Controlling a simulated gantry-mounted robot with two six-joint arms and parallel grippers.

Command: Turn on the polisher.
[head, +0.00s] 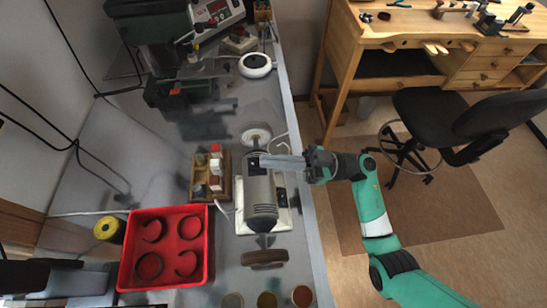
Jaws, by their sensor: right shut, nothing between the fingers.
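The polisher (261,205) is a grey motor body on a white base on the metal bench, with a pale wheel (256,136) at its far end and a brown wheel (264,258) at its near end. My right gripper (264,161) reaches in from the right, shut and empty, its fingers over the far part of the motor body. A dark patch on the body shows beside the fingertips. I cannot tell whether the fingers touch it, and they hide part of the housing.
A red tray (128,253) with several dark rings and a wooden box (226,188) of small items lie left of the polisher. A yellow spool (110,228) stands beside the tray. A white round device (256,65) sits farther back. A wooden workbench (400,30) and chair (440,117) are to the right.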

